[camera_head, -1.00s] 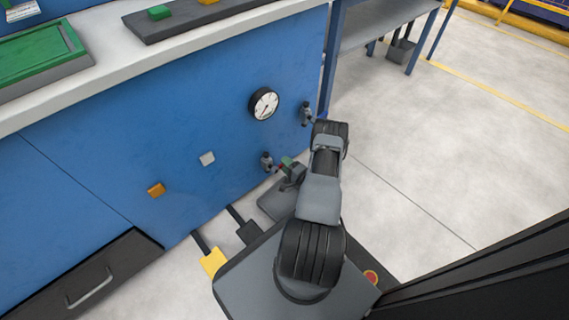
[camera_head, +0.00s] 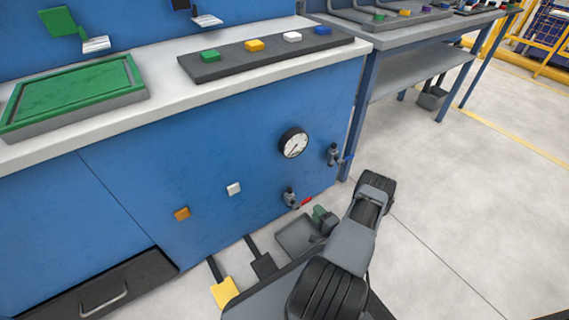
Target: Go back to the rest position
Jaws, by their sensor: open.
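My gripper (camera_head: 322,219) is at the end of my arm, low in front of the blue cabinet front. It is small in the picture and partly hidden by my own arm links, with its jaws open and nothing seen between them. It is close to the valve with the red handle (camera_head: 292,199), a little below and to the right of it, and looks apart from it. A second valve with a blue handle (camera_head: 335,155) is higher on the right.
A white worktop bears a green tray (camera_head: 75,92) and a dark strip with coloured blocks (camera_head: 262,56). A gauge (camera_head: 294,143), buttons and a drawer (camera_head: 105,287) are on the cabinet front. Yellow (camera_head: 225,292) and black pedals are below. Floor to the right is clear.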

